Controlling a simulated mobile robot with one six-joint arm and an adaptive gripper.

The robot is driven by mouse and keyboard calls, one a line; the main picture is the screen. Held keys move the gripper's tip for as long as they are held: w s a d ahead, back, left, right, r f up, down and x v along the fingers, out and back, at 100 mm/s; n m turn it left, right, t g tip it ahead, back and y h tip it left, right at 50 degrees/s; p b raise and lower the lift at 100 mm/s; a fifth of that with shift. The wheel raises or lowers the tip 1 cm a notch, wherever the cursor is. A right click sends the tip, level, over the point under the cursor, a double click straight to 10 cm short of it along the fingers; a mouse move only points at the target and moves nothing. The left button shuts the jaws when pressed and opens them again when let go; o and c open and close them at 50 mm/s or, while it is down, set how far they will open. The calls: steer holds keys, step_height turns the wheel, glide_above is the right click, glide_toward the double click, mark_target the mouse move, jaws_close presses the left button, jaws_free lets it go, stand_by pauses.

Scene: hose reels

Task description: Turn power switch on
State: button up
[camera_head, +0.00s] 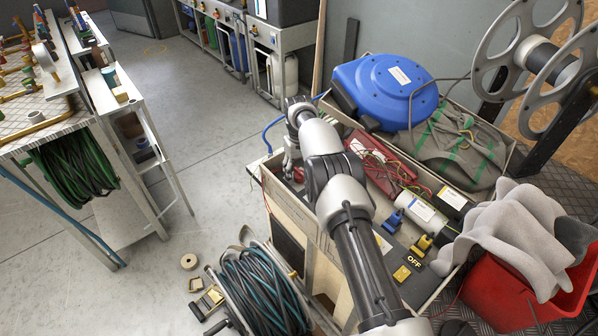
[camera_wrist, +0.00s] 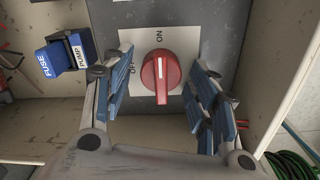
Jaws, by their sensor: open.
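The power switch is a red rotary knob (camera_wrist: 161,77) on a white plate (camera_wrist: 132,42) marked ON at the top and, partly hidden, OFF at the left in the wrist view. Its ridge runs roughly up and down the picture; I cannot tell for sure which label it points to. My gripper (camera_wrist: 160,88) is open, with one blue-padded finger left of the knob and one right of it. Gaps show between the knob and both fingers. In the head view my gripper (camera_head: 291,165) is over the far left corner of the bench, and the knob is mostly hidden.
Light panel walls flank the switch. In the head view, a blue hose reel (camera_head: 385,88), a red bucket (camera_head: 510,300) and a cable drum (camera_head: 262,290) surround the bench.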

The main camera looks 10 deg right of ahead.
steer(key=shift+r, duration=0.1)
step_height(320, 180, up, 12)
stand_by(0.5)
stand_by(0.4)
step_height(320, 180, up, 15)
steer(key=t, duration=0.1)
glide_above(299, 170)
steer(key=s, duration=0.5)
steer(key=s+d+r+m+t, duration=0.1)
steer(key=s+d+r+m, duration=0.1)
steer(key=s+r, duration=0.95)
steer(key=s+t, duration=0.1)
steer(key=s, duration=1.4)
steer(key=s+f, duration=0.3)
steer(key=s, duration=0.4)
steer(key=s+d+f+m+t, duration=0.1)
steer(key=s+f, duration=0.3)
steer(key=s, duration=0.4)
steer(key=shift+s+f+t, duration=0.15)
steer(key=shift+s+t, duration=0.05)
steer(key=shift+t, duration=0.1)
